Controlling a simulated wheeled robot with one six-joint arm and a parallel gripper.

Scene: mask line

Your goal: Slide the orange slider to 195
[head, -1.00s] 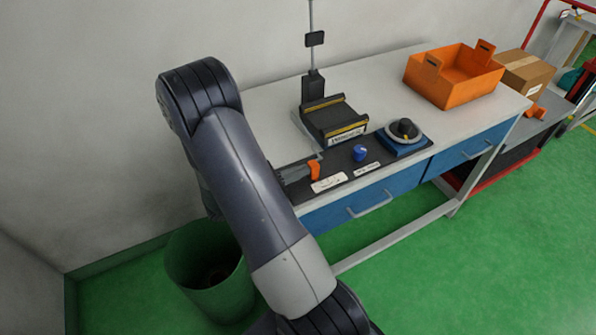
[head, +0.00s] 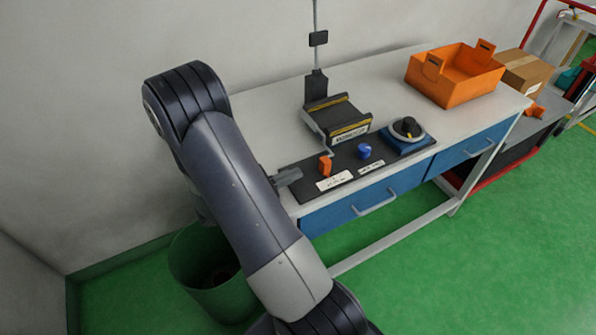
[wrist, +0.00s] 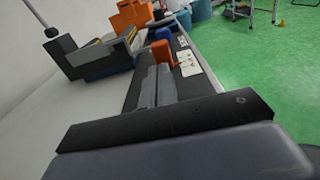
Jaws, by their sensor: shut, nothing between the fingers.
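The orange slider (head: 325,166) stands on the dark control panel (head: 309,189) at the front edge of the bench, left of a blue knob (head: 365,151). It also shows in the wrist view (wrist: 162,53), just beyond my fingertips. My gripper (head: 297,175) is shut and empty, low over the left end of the panel. In the head view a small gap shows between its tips and the slider; in the wrist view the fingers (wrist: 159,80) overlap its lower part, so contact is unclear. A white label (head: 334,181) lies in front of the slider; its marks are unreadable.
A black-and-yellow device (head: 337,120) with a pole stands behind the panel. A blue-based dial (head: 407,130) sits to the right. An orange bin (head: 452,80) stands at the back right. A green waste bin (head: 205,270) is on the floor at left.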

